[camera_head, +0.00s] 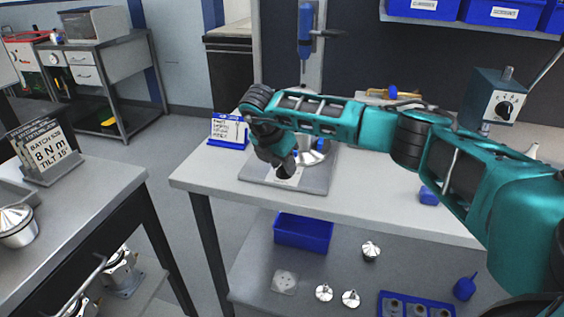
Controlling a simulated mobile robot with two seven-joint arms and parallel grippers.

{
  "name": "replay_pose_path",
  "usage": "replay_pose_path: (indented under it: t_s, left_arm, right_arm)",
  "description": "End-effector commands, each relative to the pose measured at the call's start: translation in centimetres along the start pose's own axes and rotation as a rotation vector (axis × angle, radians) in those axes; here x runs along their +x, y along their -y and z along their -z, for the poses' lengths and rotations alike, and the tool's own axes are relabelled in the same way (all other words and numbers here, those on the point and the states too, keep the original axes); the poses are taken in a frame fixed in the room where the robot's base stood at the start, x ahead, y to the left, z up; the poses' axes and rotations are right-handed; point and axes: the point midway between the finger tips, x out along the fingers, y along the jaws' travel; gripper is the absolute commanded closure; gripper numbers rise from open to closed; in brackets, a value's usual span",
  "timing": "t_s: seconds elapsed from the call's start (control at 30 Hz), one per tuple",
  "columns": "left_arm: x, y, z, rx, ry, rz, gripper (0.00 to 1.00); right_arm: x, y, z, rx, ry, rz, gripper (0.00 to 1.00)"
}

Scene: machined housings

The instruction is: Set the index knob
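My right arm reaches across the bench from the right. Its gripper (286,170) points down over a grey base plate (315,184), well left of the box. A shiny metal housing (318,152) shows partly behind the gripper. The fingers are dark and small, so I cannot tell their opening or contact. My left gripper is out of view.
A blue-framed card (228,131) stands at the bench's left end. A blue screwdriver (305,30) hangs above the bench. The lower shelf holds a blue bin (302,232) and metal parts. The bench's front left is clear.

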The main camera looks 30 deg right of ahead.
Motion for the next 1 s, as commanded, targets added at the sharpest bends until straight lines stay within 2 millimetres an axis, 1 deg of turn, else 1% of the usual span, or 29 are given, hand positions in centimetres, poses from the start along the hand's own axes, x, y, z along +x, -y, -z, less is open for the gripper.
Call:
replay_pose_path:
  t_s: [0.03,0.07,0.4,0.77,1.0]
  left_arm:
    - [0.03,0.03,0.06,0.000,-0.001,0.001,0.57]
    - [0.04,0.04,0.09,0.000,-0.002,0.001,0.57]
    - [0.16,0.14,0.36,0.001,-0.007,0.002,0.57]
    - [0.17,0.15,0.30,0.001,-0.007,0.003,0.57]
    - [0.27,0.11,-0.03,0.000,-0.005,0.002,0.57]
  right_arm:
    - [-0.02,-0.01,0.02,0.000,0.000,0.000,0.64]
    - [-0.02,-0.01,0.02,0.000,0.000,0.000,0.67]
    - [-0.06,-0.02,0.02,0.000,-0.001,0.000,1.00]
    - [-0.06,0.00,0.02,-0.010,-0.001,-0.004,1.00]
    - [0.00,0.11,-0.01,-0.087,-0.001,-0.037,1.00]
